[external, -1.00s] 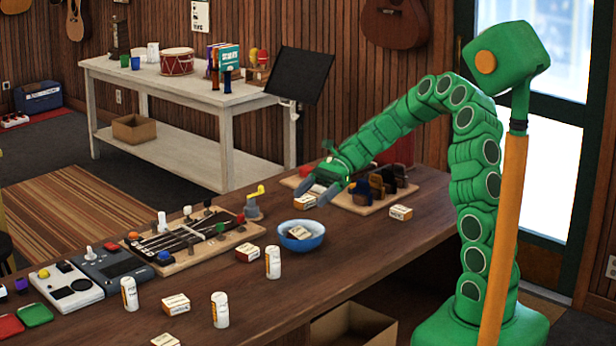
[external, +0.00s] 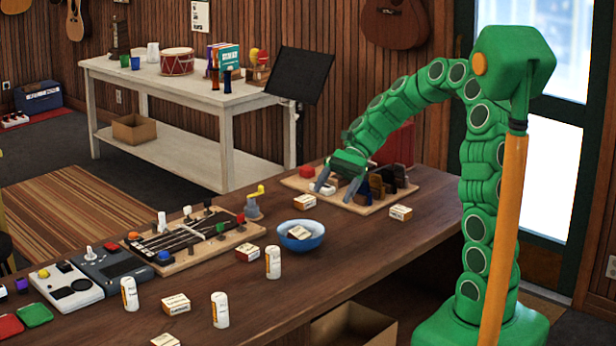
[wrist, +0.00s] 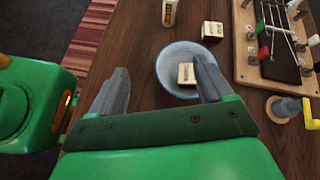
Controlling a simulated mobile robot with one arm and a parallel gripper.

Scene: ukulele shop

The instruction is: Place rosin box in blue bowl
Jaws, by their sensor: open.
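The blue bowl (external: 301,237) stands on the wooden counter in the middle of the external view. A small white and orange rosin box (external: 298,232) lies inside it. The bowl (wrist: 166,84) and the box in it (wrist: 186,74) also show in the wrist view, partly behind one finger. Other similar boxes lie on the counter: one behind the bowl (external: 305,201), one at its left (external: 248,252), one at the right (external: 400,212) and one in front (external: 176,303). My gripper (external: 338,191) is open and empty, above the counter behind and right of the bowl.
A wooden board (external: 372,207) with dark holders and a red piece lies beneath and beside my gripper. A ukulele neck on a board (external: 195,240) lies left of the bowl. White bottles (external: 273,262) stand in front.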

